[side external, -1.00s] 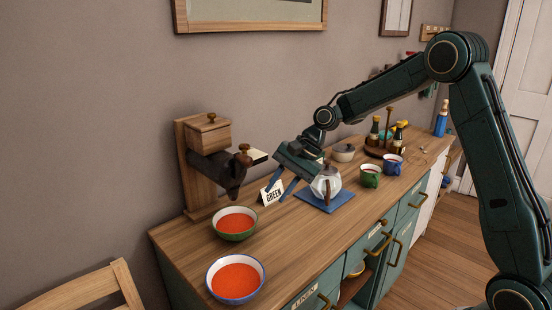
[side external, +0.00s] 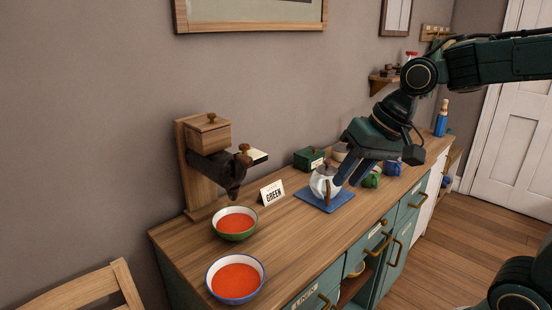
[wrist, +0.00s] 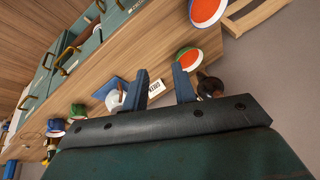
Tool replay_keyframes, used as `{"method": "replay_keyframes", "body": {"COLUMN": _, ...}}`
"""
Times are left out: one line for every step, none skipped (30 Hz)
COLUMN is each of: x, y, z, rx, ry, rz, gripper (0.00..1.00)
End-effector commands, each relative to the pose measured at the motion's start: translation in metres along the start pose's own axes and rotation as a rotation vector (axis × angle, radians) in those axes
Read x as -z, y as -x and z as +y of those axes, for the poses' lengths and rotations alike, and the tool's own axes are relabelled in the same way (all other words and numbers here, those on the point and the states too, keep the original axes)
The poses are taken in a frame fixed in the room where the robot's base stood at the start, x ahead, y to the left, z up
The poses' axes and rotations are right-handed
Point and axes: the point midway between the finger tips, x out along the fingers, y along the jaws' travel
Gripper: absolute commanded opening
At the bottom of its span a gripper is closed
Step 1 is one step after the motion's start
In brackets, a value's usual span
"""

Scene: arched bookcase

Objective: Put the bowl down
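Two bowls of orange-red contents stand upright on the wooden sideboard top. The green-rimmed bowl (side external: 235,238) is near the brown dispenser, and the blue-rimmed bowl (side external: 235,296) is at the front left end. In the wrist view the green bowl (wrist: 190,57) and blue bowl (wrist: 208,10) are beyond my fingers. My gripper (side external: 352,178) is open and empty, to the right of both bowls. In the side view it overlaps the white teapot; contact cannot be told. Its two spread blue fingers show in the wrist view (wrist: 160,78).
The white teapot (side external: 322,184) stands on a blue mat (side external: 315,200). A green box (side external: 308,158) is behind; mugs (side external: 392,168) are at right. Free top lies around the bowls.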

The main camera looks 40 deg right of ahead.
Motion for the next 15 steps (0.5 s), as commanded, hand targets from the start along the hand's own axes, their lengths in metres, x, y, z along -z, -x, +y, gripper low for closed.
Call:
{"method": "replay_keyframes", "body": {"x": -0.011, "y": 0.008, "z": 0.004, "rx": -0.010, "ry": 0.038, "rz": 0.015, "gripper": 0.27}}
{"method": "replay_keyframes", "body": {"x": -0.016, "y": 0.011, "z": 0.006, "rx": -0.017, "ry": 0.059, "rz": 0.022, "gripper": 0.27}}
{"method": "replay_keyframes", "body": {"x": -0.024, "y": 0.016, "z": 0.009, "rx": -0.026, "ry": 0.089, "rz": 0.032, "gripper": 0.27}}
{"method": "replay_keyframes", "body": {"x": -0.029, "y": 0.019, "z": 0.013, "rx": -0.033, "ry": 0.110, "rz": 0.038, "gripper": 0.27}}
{"method": "replay_keyframes", "body": {"x": -0.035, "y": 0.022, "z": 0.015, "rx": -0.040, "ry": 0.131, "rz": 0.044, "gripper": 0.27}}
{"method": "replay_keyframes", "body": {"x": -0.043, "y": 0.025, "z": 0.020, "rx": -0.051, "ry": 0.159, "rz": 0.051, "gripper": 0.27}}
{"method": "replay_keyframes", "body": {"x": -0.048, "y": 0.028, "z": 0.022, "rx": -0.057, "ry": 0.180, "rz": 0.057, "gripper": 0.27}}
{"method": "replay_keyframes", "body": {"x": -0.054, "y": 0.030, "z": 0.026, "rx": -0.064, "ry": 0.202, "rz": 0.063, "gripper": 0.27}}
{"method": "replay_keyframes", "body": {"x": -0.061, "y": 0.033, "z": 0.030, "rx": -0.073, "ry": 0.229, "rz": 0.071, "gripper": 0.27}}
{"method": "replay_keyframes", "body": {"x": -0.067, "y": 0.035, "z": 0.034, "rx": -0.080, "ry": 0.248, "rz": 0.075, "gripper": 0.27}}
{"method": "replay_keyframes", "body": {"x": -0.072, "y": 0.037, "z": 0.037, "rx": -0.086, "ry": 0.267, "rz": 0.080, "gripper": 0.27}}
{"method": "replay_keyframes", "body": {"x": -0.078, "y": 0.039, "z": 0.041, "rx": -0.095, "ry": 0.290, "rz": 0.085, "gripper": 0.27}}
{"method": "replay_keyframes", "body": {"x": -0.083, "y": 0.040, "z": 0.044, "rx": -0.100, "ry": 0.306, "rz": 0.089, "gripper": 0.27}}
{"method": "replay_keyframes", "body": {"x": -0.087, "y": 0.041, "z": 0.046, "rx": -0.105, "ry": 0.323, "rz": 0.092, "gripper": 0.27}}
{"method": "replay_keyframes", "body": {"x": -0.092, "y": 0.042, "z": 0.050, "rx": -0.111, "ry": 0.340, "rz": 0.096, "gripper": 0.27}}
